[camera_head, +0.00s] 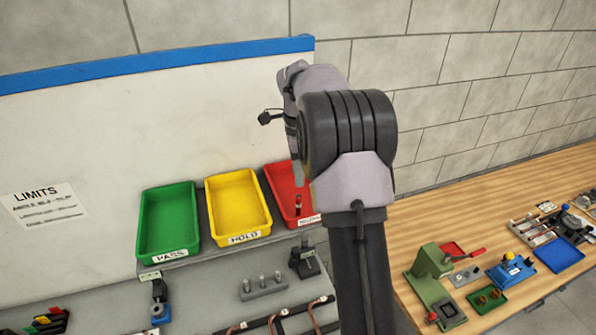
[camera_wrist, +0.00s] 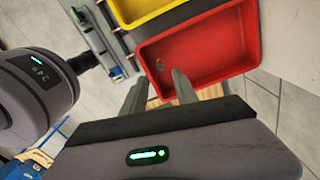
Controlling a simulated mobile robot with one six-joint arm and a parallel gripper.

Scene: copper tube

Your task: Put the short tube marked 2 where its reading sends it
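The red tray (camera_head: 284,190) stands at the right end of a row of three trays; its label is partly hidden and hard to read. A small dark, copper-tinted upright piece (camera_head: 299,206), perhaps the short tube, shows at the red tray's front; its number cannot be read. In the wrist view a small round end (camera_wrist: 160,65) shows over the floor of the red tray (camera_wrist: 222,62), just beyond my fingertips. My gripper (camera_wrist: 160,80) is above the red tray, its fingers apart with nothing visibly clamped. My arm hides much of the gripper in the head view.
A yellow tray (camera_head: 238,205) labelled HOLD and a green tray (camera_head: 168,222) labelled PASS stand to the left. Below are a small stand with upright pegs (camera_head: 262,286) and bent copper tubes (camera_head: 275,319). A wooden bench (camera_head: 450,215) with tools is right.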

